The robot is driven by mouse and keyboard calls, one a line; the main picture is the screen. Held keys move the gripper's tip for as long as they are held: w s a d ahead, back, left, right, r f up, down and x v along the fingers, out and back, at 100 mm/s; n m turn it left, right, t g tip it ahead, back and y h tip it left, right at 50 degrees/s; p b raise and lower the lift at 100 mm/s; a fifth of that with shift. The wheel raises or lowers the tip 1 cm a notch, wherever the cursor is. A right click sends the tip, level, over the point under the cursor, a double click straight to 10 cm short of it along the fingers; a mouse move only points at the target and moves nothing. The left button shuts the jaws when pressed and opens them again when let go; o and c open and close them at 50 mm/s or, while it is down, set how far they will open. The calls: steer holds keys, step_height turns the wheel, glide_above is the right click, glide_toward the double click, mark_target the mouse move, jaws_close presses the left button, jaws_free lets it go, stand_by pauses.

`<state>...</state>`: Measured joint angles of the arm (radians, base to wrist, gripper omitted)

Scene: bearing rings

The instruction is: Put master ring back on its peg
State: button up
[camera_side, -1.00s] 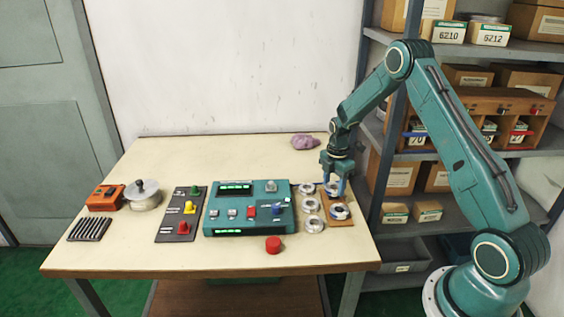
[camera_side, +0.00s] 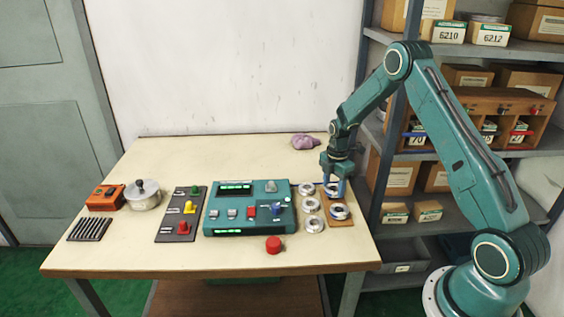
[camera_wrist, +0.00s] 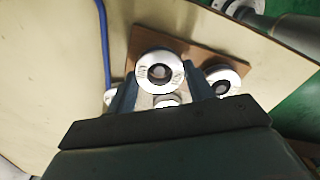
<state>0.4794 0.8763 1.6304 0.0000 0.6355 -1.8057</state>
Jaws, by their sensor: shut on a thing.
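My gripper (camera_side: 334,184) is at the brown board (camera_side: 345,222) on the right side of the table, pointing down. In the wrist view its fingers (camera_wrist: 160,82) are shut on a silver ring with dark marks on its face (camera_wrist: 146,84), taken to be the master ring. A round grey shape shows inside the ring's dark hole; I cannot tell whether the ring is around a peg or just above it. In the side view the fingers partly hide this ring. A second silver ring (camera_wrist: 235,75) with a dark centre lies on the board beside it.
Several loose silver rings (camera_side: 313,225) lie just left of the board. The teal control box (camera_side: 250,228) and a red button (camera_side: 273,244) are further left. A purple cloth lump (camera_side: 304,142) lies at the back. A shelf rack (camera_side: 470,157) stands on the right.

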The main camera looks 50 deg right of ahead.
steer(key=shift+f, duration=0.45)
stand_by(0.9)
steer(key=o, duration=1.3)
steer(key=shift+o, duration=0.2)
steer(key=shift+r, duration=3.7)
